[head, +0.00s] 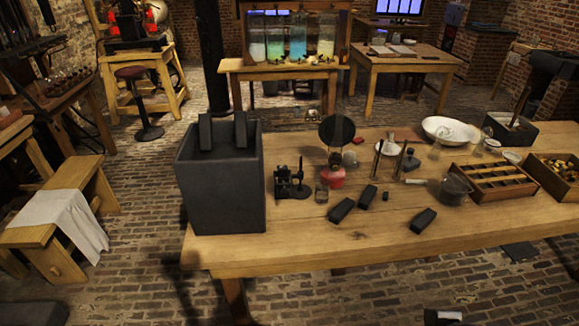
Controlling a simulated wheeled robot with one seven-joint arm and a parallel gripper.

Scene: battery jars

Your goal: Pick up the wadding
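I cannot single out the wadding with certainty. A small pale, whitish item (492,144) lies just right of the large white bowl (436,124) at the back right of the wooden table (310,250). It is too small to tell whether it is wadding or a dish. My gripper is not clearly in view, and nothing on the table is being touched.
A tall dark jar (220,195) stands at the table's left, two dark blocks at its top. Several black blocks (341,210) lie near the middle. A partitioned wooden tray (492,183) and a wooden box (555,177) stand at right. The front edge is clear.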

